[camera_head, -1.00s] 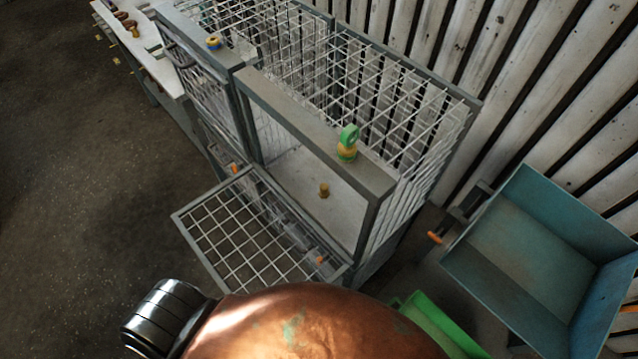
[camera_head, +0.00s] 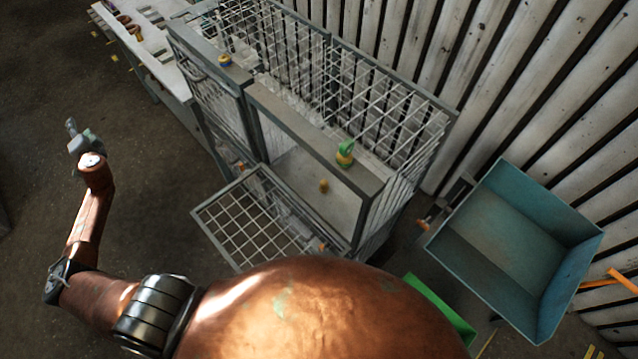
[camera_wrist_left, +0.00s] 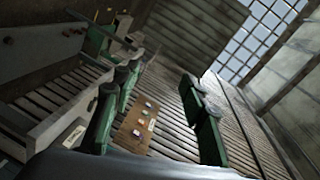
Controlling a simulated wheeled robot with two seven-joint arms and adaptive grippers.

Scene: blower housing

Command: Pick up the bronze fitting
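A small bronze-coloured fitting (camera_head: 323,186) stands on the light floor inside the grey wire cage (camera_head: 310,128), behind its front opening. The cage's mesh door (camera_head: 255,222) is folded down in front. My left gripper (camera_head: 72,128) is up at the far left of the head view, well apart from the cage and the fitting. In the left wrist view its two green fingers (camera_wrist_left: 160,88) stand wide apart with nothing between them. The fitting cannot be made out in the wrist view. My right gripper is out of view.
A green-and-yellow piece (camera_head: 345,153) and a blue-and-yellow piece (camera_head: 225,60) sit on the cage's top frame. A teal bin (camera_head: 515,250) stands at right, near a green container (camera_head: 440,308). A table (camera_head: 150,50) with parts is at upper left. Floor at left is clear.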

